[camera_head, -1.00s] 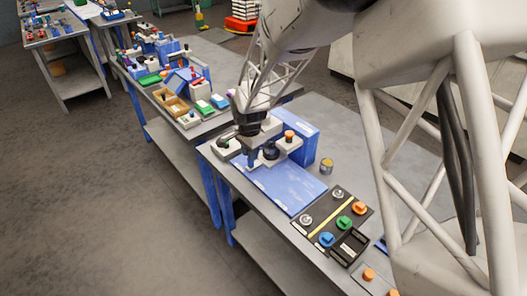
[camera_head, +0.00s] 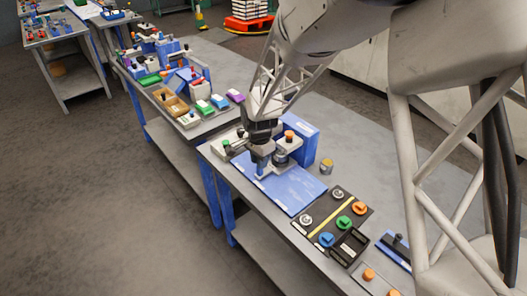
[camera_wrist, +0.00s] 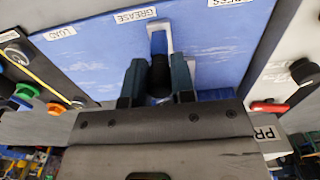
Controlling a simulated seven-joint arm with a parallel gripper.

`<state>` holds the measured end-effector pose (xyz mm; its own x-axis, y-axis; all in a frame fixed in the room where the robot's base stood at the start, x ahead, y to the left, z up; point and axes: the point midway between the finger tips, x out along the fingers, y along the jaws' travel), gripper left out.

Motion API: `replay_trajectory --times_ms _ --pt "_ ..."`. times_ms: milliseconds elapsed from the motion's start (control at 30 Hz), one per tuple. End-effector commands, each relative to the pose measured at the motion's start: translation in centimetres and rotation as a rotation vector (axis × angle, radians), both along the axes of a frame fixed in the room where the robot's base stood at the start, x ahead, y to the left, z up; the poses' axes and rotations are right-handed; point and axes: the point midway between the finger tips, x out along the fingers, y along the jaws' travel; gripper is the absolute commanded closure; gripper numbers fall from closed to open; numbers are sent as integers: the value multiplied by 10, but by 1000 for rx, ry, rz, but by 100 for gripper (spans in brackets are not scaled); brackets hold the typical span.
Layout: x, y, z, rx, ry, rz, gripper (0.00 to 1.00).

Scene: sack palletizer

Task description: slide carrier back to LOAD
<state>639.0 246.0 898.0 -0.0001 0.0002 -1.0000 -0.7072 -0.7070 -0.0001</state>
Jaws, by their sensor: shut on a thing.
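My gripper (camera_head: 262,166) is over the blue plate in the head view. In the wrist view its two fingers (camera_wrist: 158,82) are shut on a dark upright knob (camera_wrist: 158,64), taken as the carrier's handle. A pale bracket-shaped part (camera_wrist: 160,34) shows just beyond the fingers, beside the GREASE label (camera_wrist: 136,15). My gripper hides the rest of the carrier.
A blue block and pale press parts (camera_head: 288,143) stand close behind my gripper. A small can (camera_head: 326,166) is right of them. A dark panel (camera_head: 334,222) with coloured knobs lies past the plate's near end. The plate between gripper and panel looks clear.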

Motion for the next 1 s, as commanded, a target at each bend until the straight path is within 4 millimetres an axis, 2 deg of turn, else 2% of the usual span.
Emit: replay_trajectory --times_ms 1000 --pt "-35 -36 0 0 0 -1 98"
